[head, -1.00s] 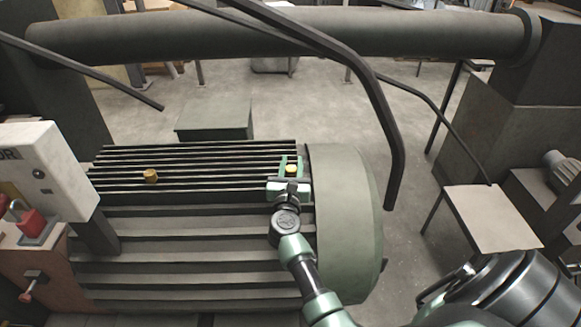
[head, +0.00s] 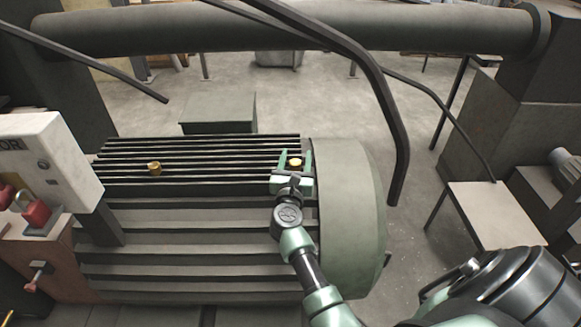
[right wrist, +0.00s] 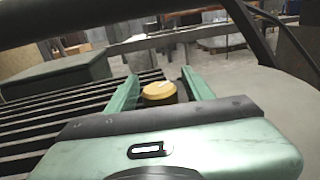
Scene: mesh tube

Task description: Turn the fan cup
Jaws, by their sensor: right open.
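My right gripper (head: 295,160) is open over the right end of the ribbed motor body, with its fingers on either side of a small yellow cup (head: 296,162). In the right wrist view the yellow cup (right wrist: 159,92) stands between the two green fingers (right wrist: 160,88), with a gap visible on the right; contact on the left cannot be told. The cup's lower part is hidden behind the gripper's edge. A second brass-yellow cup (head: 154,168) sits on the ribs further left. The green fan cover (head: 345,215) is just right of my gripper. My left gripper is not in view.
A light control box (head: 45,160) with a red padlock (head: 36,212) stands at the left. A dark bent bar (head: 385,105) passes just right of the gripper. A thick pipe (head: 180,25) crosses the back. A small table (head: 490,210) stands at the right.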

